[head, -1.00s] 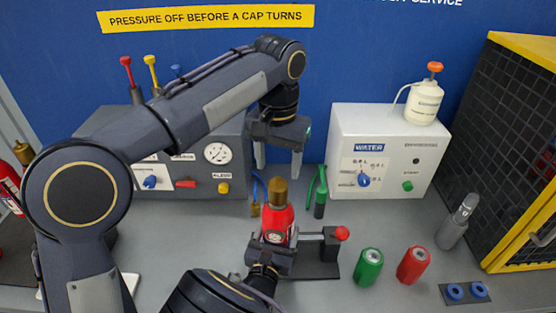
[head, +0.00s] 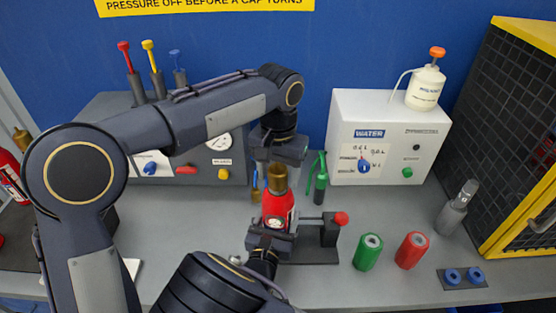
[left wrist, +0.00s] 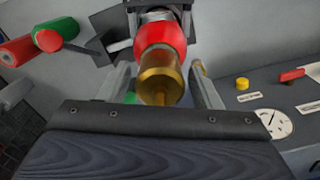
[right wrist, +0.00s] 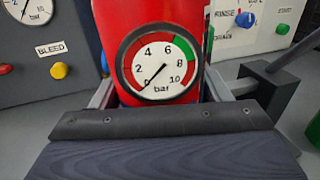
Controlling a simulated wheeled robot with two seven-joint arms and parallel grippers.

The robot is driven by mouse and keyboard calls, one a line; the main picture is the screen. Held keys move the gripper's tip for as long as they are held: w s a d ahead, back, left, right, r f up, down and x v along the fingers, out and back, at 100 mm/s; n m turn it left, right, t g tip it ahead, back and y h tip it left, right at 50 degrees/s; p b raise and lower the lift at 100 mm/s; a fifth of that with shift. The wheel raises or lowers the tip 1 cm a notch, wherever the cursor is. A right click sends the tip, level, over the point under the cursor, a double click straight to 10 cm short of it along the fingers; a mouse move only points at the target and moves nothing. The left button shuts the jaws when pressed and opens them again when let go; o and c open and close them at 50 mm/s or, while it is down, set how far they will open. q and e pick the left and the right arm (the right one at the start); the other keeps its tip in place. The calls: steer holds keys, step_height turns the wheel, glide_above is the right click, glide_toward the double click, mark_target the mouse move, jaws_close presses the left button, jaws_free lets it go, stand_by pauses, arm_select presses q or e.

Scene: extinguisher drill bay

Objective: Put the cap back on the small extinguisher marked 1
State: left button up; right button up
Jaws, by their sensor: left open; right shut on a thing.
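A small red extinguisher (head: 278,209) stands upright on the bench with a brass cap (head: 277,179) at its top. Whether the cap is seated or loose cannot be told. My right gripper (head: 270,238) is shut on the extinguisher body, below the cap. In the right wrist view its gauge (right wrist: 159,65) has the needle near 0. My left gripper (head: 274,176) points down from above, open. In the left wrist view its fingers stand either side of the brass cap (left wrist: 161,74), with gaps showing. No number 1 mark is readable.
A holder with a red knob (head: 341,218) stands right of the extinguisher. Green (head: 367,252) and red (head: 411,250) cylinders, a grey bottle (head: 458,213) and a plate with blue rings (head: 464,277) lie further right. The white water unit (head: 385,140) and gauge panel (head: 230,170) stand behind.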

arm_select(q)
steer(key=shift+f, duration=0.25)
steer(key=c, duration=1)
steer(key=o, duration=1.2)
step_height(320, 180, up, 12)
steer(key=shift+r, duration=0.1)
